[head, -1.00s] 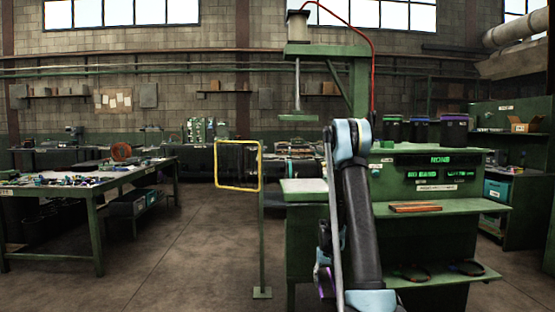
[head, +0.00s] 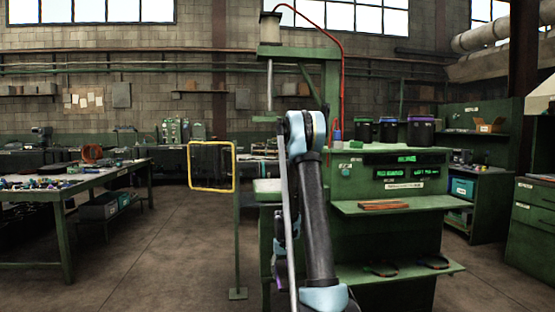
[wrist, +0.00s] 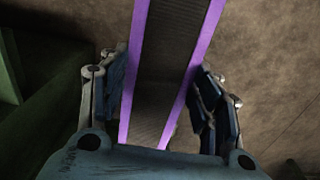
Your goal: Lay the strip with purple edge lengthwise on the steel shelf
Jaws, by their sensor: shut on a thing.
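The strip with purple edge (wrist: 168,70) is dark and ribbed with a purple border along both long sides. In the wrist view it runs lengthwise between the fingers of my gripper (wrist: 162,75), which is shut on it. In the head view a small purple bit of it (head: 281,272) shows low beside my arm; the gripper is mostly hidden there. A green bench unit has an upper shelf (head: 435,208) and a lower shelf (head: 440,272), both right of my arm. I cannot tell which surface is the steel shelf.
Brown bars (head: 384,205) lie on the upper shelf and dark loops (head: 432,262) on the lower one. Several dark bins (head: 388,130) stand on top. A yellow-framed panel (head: 212,188) on a post stands left. Open floor lies between it and the cluttered left table (head: 60,190).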

